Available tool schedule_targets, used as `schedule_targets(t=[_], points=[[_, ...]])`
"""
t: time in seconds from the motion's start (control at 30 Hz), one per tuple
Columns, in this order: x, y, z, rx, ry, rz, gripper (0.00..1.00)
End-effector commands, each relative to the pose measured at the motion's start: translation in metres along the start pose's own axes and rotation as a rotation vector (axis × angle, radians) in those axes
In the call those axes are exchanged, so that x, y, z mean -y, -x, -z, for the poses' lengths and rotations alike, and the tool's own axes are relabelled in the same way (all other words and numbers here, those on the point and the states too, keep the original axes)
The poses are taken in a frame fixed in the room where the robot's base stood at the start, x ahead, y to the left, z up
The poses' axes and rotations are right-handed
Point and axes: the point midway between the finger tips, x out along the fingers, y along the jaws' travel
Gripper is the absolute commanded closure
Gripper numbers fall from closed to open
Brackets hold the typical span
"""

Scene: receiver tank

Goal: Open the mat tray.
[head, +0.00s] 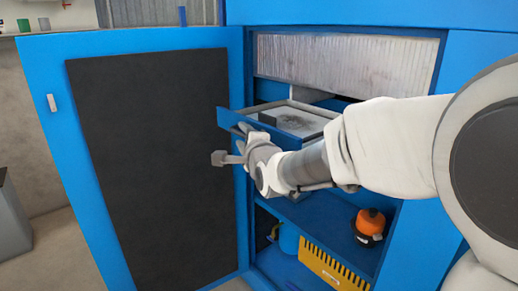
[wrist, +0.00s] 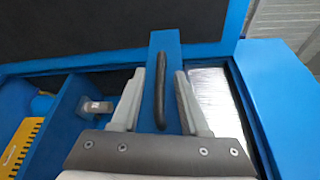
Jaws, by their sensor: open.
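The mat tray (head: 300,119) is a shallow tray with a blue front and a pale grey inside, holding a dark patch. In the head view it juts out from the upper part of the blue cabinet. Its blue front panel (wrist: 166,42) shows in the wrist view with a dark bar handle (wrist: 160,92). My gripper (wrist: 161,78) is open, with one finger on each side of the handle and a gap to both. In the head view my gripper (head: 243,148) is at the tray's front, and my arm hides part of the tray.
The cabinet door (head: 150,160) with a dark inner panel stands open at left. A pale ribbed panel (head: 345,62) is above the tray.

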Motion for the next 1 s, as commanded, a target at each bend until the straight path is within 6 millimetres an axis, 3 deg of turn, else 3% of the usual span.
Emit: schedule_targets(t=[0.7, 1.0], points=[[0.002, 0.127, -0.001, 0.001, 0.003, 0.002, 0.55], [0.001, 0.159, 0.000, 0.000, 0.001, 0.001, 0.55]])
